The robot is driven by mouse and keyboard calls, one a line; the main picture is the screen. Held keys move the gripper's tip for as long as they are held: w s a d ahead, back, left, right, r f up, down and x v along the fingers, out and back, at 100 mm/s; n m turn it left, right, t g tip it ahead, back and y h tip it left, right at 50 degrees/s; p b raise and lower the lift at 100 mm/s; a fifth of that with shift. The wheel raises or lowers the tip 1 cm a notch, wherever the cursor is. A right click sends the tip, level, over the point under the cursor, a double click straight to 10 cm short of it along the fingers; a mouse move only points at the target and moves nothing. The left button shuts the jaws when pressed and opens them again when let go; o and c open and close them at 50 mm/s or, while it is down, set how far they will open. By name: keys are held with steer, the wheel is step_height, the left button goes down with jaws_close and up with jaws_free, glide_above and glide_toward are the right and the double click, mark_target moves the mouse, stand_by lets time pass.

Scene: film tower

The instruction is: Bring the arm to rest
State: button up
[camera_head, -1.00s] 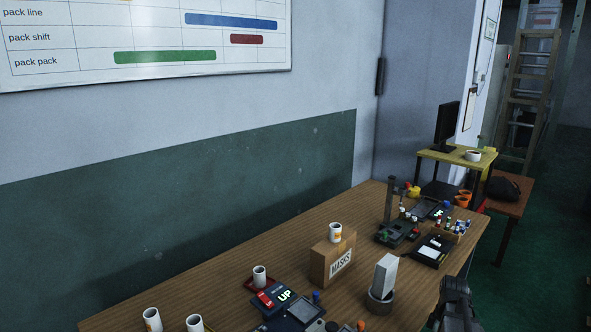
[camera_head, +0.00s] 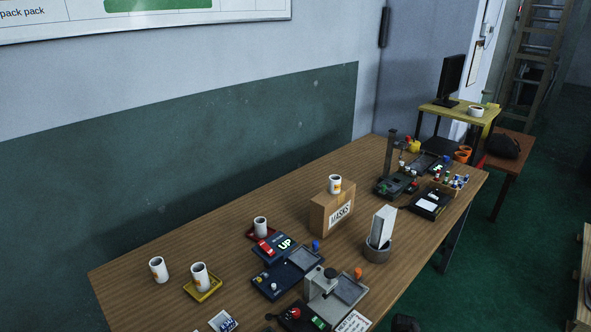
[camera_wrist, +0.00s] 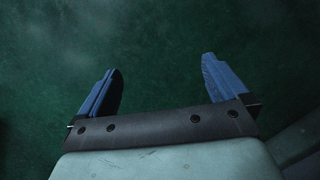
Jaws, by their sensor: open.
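My gripper (camera_wrist: 161,92) shows in the wrist view. Its two blue fingers stand wide apart with nothing between them. Beyond the fingers is only dark green floor (camera_wrist: 160,40). In the head view a small dark part of my arm shows at the bottom edge, in front of the wooden table (camera_head: 200,245). The gripper's fingers do not show in the head view.
The table bears white mugs (camera_head: 158,270), a cardboard masks box (camera_head: 331,208), a grey block in a round holder (camera_head: 378,250), a grey press-like device (camera_head: 330,295) and a dark stand (camera_head: 393,165). Green floor (camera_head: 500,240) lies open to the right. A wooden edge (camera_head: 583,280) stands at far right.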

steer(key=s+a+f+g, duration=0.2)
steer(key=s+a, duration=0.5)
steer(key=s, duration=0.5)
steer(key=s+a+f+g, duration=0.2)
steer(key=s+a+f, duration=0.2)
steer(key=s+a, duration=0.3)
steer(key=s, duration=0.5)
steer(key=shift+f+m+g, duration=0.2)
steer(key=shift+m+g, duration=0.2)
